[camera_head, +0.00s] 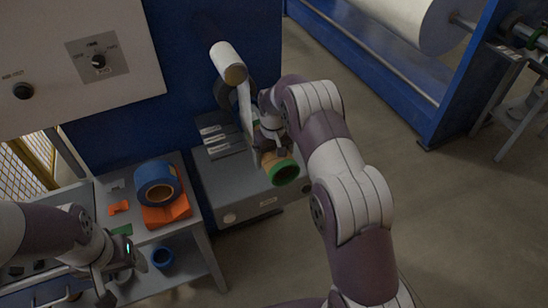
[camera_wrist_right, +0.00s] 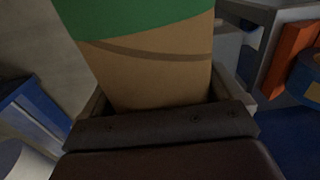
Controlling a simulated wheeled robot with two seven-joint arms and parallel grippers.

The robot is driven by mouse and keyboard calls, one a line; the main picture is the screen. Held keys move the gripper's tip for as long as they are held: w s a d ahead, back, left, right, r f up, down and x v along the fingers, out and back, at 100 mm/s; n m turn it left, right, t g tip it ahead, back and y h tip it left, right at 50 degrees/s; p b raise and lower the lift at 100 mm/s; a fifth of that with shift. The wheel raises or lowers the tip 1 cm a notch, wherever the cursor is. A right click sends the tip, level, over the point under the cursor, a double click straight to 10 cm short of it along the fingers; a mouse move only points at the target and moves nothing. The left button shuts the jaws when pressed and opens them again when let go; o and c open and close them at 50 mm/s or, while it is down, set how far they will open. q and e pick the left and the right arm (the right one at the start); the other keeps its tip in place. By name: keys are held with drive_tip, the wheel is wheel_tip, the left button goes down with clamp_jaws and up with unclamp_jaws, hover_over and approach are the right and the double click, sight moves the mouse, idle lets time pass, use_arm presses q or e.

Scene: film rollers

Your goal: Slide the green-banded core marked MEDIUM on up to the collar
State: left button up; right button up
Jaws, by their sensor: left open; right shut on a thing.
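The green-banded core (camera_head: 284,172) is a tan tube with a green end, tilted toward the head camera, above the front of the grey machine. My right gripper (camera_head: 270,145) is shut on it. The right wrist view shows the tan wall and green band of the core (camera_wrist_right: 150,60) between the fingers (camera_wrist_right: 160,115). No MEDIUM mark is readable. I cannot make out the collar, nor tell whether the core is around a shaft; my right arm and hand cover that area. My left gripper (camera_head: 122,277) is open and empty at the lower left, by the cart.
A white roll (camera_head: 227,57) sticks out from the blue panel, with a pale strip hanging below it. The grey cart (camera_head: 195,232) carries a blue roll (camera_head: 157,184) on an orange block (camera_head: 168,212). A blue ring (camera_head: 161,258) lies lower.

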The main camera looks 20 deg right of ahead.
drive_tip(key=shift+w, duration=0.6)
drive_tip(key=shift+w+a, duration=0.1)
drive_tip(key=shift+w, duration=0.9)
